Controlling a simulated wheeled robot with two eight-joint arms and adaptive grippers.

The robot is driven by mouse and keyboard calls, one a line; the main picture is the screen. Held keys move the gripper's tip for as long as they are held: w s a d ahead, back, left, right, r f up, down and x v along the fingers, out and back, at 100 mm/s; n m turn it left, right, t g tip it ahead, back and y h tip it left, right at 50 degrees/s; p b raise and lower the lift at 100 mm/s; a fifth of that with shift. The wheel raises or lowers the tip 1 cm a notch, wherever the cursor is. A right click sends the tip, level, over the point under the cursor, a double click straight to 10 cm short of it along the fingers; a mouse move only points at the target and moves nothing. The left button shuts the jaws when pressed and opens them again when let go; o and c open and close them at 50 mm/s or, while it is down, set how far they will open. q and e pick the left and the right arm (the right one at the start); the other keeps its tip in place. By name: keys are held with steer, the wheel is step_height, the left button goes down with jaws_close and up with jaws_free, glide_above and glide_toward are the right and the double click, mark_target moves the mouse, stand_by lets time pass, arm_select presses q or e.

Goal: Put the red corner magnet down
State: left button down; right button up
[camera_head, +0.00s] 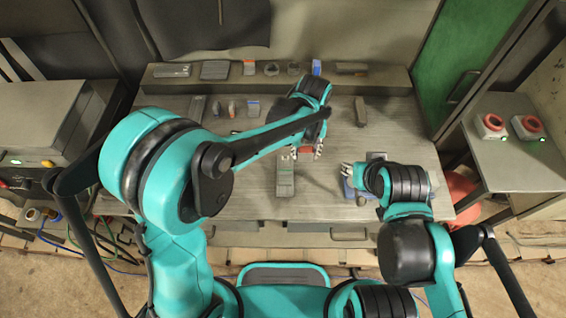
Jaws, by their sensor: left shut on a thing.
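The red corner magnet (305,150) shows as a small red patch between the fingers of my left gripper (307,153). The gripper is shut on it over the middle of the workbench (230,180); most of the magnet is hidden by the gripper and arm. I cannot tell whether the magnet touches the bench. My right gripper (347,170) is over the right part of the bench, beside a blue item (349,191); its fingers are too small to judge.
A grey block-like item (285,178) lies just in front of the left gripper. A raised back shelf (390,80) holds several small items. Another dark bar (360,111) lies right of the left gripper. The bench's front left and far right have bare room.

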arm_select(q)
glide_toward(285, 163)
steer(key=shift+s+d+f+b, duration=0.2)
steer(key=shift+s+f, duration=0.25)
steer(key=shift+s+d+f+b, duration=0.2)
steer(key=shift+s+f, duration=0.2)
steer(key=shift+s, duration=0.05)
steer(key=shift+a+f, duration=0.35)
steer(key=shift+f+b, duration=0.65)
steer(key=shift+f, duration=1.25)
steer(key=shift+f, duration=0.2)
steer(key=c, duration=0.9)
jaws_free()
steer(key=shift+r, duration=0.1)
